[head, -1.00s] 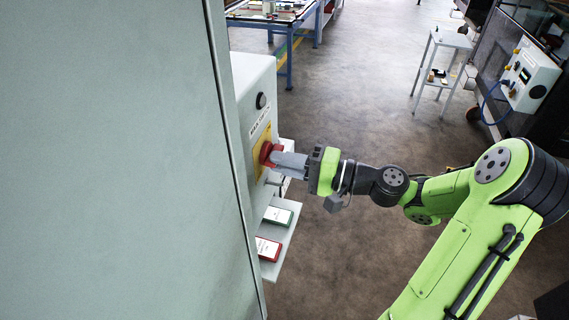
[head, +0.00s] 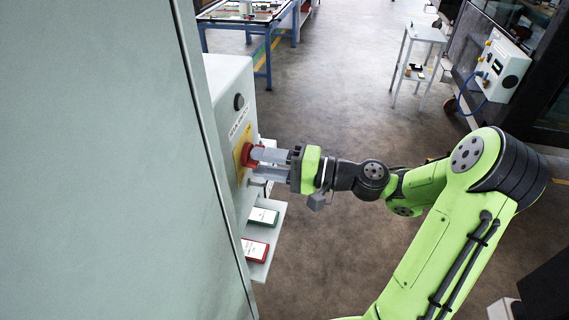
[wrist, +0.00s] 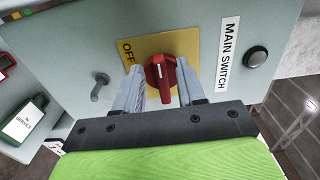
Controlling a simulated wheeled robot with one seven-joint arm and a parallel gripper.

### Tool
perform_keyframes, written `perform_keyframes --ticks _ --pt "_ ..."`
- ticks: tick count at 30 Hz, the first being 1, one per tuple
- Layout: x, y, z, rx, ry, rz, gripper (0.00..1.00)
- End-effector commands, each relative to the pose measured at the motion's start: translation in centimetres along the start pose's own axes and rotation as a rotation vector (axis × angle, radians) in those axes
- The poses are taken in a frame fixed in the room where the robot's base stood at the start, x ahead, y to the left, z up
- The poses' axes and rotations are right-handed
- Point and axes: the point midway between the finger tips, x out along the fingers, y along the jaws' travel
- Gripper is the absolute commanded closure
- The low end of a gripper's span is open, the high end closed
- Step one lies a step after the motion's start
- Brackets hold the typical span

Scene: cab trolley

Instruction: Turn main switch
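The main switch is a red rotary knob (wrist: 160,78) on a yellow plate (wrist: 186,43), with the word OFF at the plate's left in the wrist view. A white MAIN SWITCH label (wrist: 228,55) sits beside it. In the head view the red knob (head: 249,154) is on the right face of the grey cabinet box. My gripper (wrist: 160,88) is open, with one finger on each side of the knob. A gap shows on the right side; on the left I cannot tell whether finger and knob touch. In the head view my gripper (head: 268,164) reaches the knob from the right.
A round black button (wrist: 256,57) and a small grey lever (wrist: 99,87) flank the plate. Below, a shelf holds a green-edged tag (head: 263,216) and a red-edged tag (head: 255,250). A large grey panel (head: 95,160) stands at left. Open floor lies behind my arm.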

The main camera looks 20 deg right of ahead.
Motion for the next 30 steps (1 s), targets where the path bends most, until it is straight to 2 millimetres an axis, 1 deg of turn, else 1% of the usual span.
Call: perform_keyframes --ticks 2,5,8,15,18,21,24,30 --pt "-0.1 0.0 0.0 0.0 0.001 0.0 0.61" --pt "-1.3 0.0 -0.1 0.0 0.005 0.0 0.61" --pt "-3.7 0.0 -0.2 0.001 0.009 0.001 0.61" --pt "-10.7 0.0 -0.1 0.0 0.008 0.0 0.61" --pt "-13.1 -0.1 -0.1 0.0 0.005 0.0 0.61" --pt "-14.8 -0.1 -0.1 0.0 0.003 -0.001 0.61" --pt "-15.6 -0.1 0.0 0.0 0.001 0.0 0.61" --pt "-15.8 0.0 0.0 0.0 -0.001 0.001 0.61"
